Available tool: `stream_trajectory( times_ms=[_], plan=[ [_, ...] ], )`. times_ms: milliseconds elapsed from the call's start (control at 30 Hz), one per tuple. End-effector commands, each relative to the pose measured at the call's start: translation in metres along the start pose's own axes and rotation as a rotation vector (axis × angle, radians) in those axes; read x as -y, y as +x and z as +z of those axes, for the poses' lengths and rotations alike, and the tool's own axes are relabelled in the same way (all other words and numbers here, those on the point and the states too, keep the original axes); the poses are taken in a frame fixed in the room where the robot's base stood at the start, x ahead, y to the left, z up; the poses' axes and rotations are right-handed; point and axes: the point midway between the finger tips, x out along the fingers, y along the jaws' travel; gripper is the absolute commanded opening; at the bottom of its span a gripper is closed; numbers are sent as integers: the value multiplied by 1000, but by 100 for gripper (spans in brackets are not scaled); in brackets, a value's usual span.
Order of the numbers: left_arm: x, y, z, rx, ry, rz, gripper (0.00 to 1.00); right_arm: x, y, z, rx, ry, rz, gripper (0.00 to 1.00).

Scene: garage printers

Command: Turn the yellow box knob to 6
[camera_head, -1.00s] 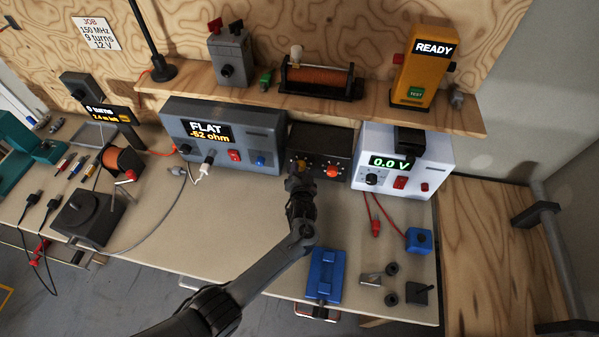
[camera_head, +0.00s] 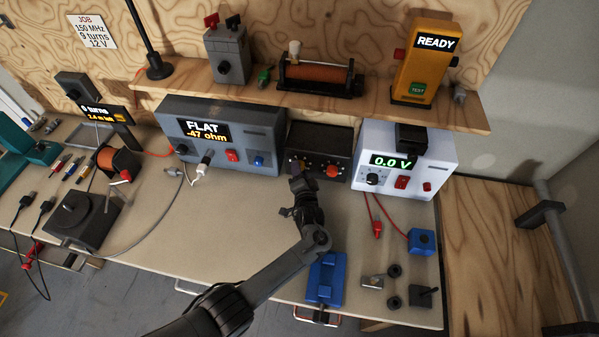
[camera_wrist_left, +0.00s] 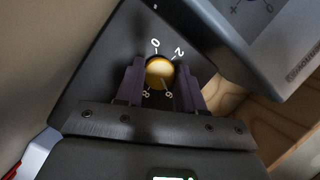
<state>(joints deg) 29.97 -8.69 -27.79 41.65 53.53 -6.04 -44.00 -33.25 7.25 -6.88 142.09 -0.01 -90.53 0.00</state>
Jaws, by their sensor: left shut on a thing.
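The black box (camera_head: 324,138) stands on the bench under the shelf, between the grey meter and the white supply. Its yellow knob (camera_wrist_left: 158,72) shows in the left wrist view between two purple finger pads. White marks 0 and 2 are readable beside it; other numerals are partly covered. I cannot tell exactly where the knob points. My left gripper (camera_head: 301,179) reaches the box front from below and is shut on the yellow knob. An orange-red knob (camera_head: 331,171) is on the same panel, right of the gripper. My right gripper is not in view.
The grey meter (camera_head: 262,118) reads FLAT, -47 ohm. The white supply (camera_head: 440,150) reads 0.0 V. A blue tool (camera_head: 325,280) lies near the front edge, close to my left arm. The shelf (camera_head: 180,90) overhangs behind. The bench middle is fairly clear.

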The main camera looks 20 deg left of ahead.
Motion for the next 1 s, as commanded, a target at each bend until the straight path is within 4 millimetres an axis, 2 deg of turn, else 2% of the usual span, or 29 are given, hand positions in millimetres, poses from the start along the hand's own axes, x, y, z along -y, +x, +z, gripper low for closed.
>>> stream_trajectory(
  times_ms=[200, 233, 400, 767, 1000],
  plan=[
    [0, 0, 0, 0, 0, 0, 7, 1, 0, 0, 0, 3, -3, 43],
    [0, 0, 0, 0, -1, 0, 39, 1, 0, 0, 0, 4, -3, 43],
    [0, 0, 0, 0, -1, 1, 63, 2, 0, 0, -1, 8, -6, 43],
    [0, -3, 0, -1, -2, 1, 63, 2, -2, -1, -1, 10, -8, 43],
    [1, -32, -1, 0, -4, 3, 63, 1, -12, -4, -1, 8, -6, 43]
  ],
)
